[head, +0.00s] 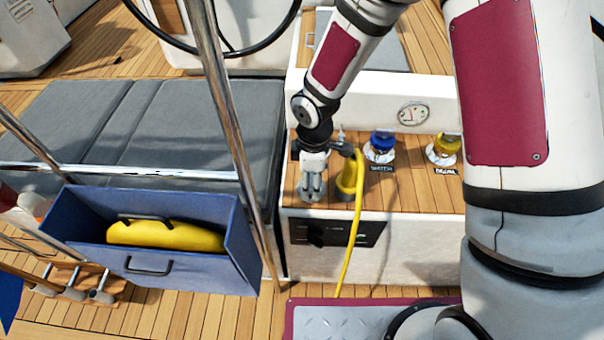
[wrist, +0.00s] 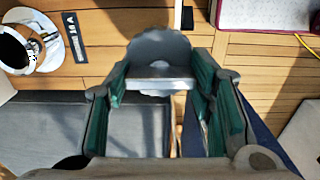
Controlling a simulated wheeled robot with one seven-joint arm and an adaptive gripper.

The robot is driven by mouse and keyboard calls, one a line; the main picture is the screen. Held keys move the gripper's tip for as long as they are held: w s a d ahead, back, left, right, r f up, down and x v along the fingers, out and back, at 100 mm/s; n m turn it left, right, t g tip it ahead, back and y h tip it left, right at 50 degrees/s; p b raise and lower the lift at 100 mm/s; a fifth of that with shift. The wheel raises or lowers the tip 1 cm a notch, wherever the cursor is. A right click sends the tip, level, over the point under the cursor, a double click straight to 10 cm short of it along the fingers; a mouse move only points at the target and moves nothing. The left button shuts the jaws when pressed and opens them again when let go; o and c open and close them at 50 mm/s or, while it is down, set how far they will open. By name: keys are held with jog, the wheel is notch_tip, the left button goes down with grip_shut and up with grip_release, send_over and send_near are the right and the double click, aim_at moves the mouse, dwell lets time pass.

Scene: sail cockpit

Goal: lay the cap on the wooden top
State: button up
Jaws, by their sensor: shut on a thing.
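My gripper (head: 313,190) is over the front left corner of the wooden top (head: 405,192). In the wrist view, my gripper (wrist: 162,92) has its green-padded fingers shut on a grey cap (wrist: 160,48) with a scalloped rim. The cap is held between the fingertips, and part of it is hidden by them. In the head view I cannot clearly tell the cap from the grey fingers. The wooden top also shows at the upper left of the wrist view (wrist: 115,25), with a pale round fitting (wrist: 50,50) around a dark opening and a label beside it.
A yellow plug (head: 349,178) with a cable stands just right of my gripper. Blue-capped (head: 381,142) and yellow-capped (head: 445,145) fittings stand farther right. Bare wood lies in front of them. A blue crate (head: 190,268) holding a yellow thing is at the left, behind steel rails.

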jog(key=w, duration=0.1)
jog(key=w+a, duration=0.2)
jog(key=shift+w+f, duration=0.2)
jog(key=shift+w, duration=0.2)
jog(key=shift+w+a+f, duration=0.1)
jog(key=shift+w+f, duration=0.05)
jog(key=shift+f, duration=0.75)
jog(key=shift+w+a+f, duration=0.1)
jog(key=shift+w+f, duration=0.05)
jog(key=shift+f, duration=0.7)
jog(key=shift+f, duration=0.1)
jog(key=o, duration=1.3)
notch_tip(320, 180, up, 12)
jog(key=shift+r, duration=0.1)
jog(key=shift+r, duration=0.1)
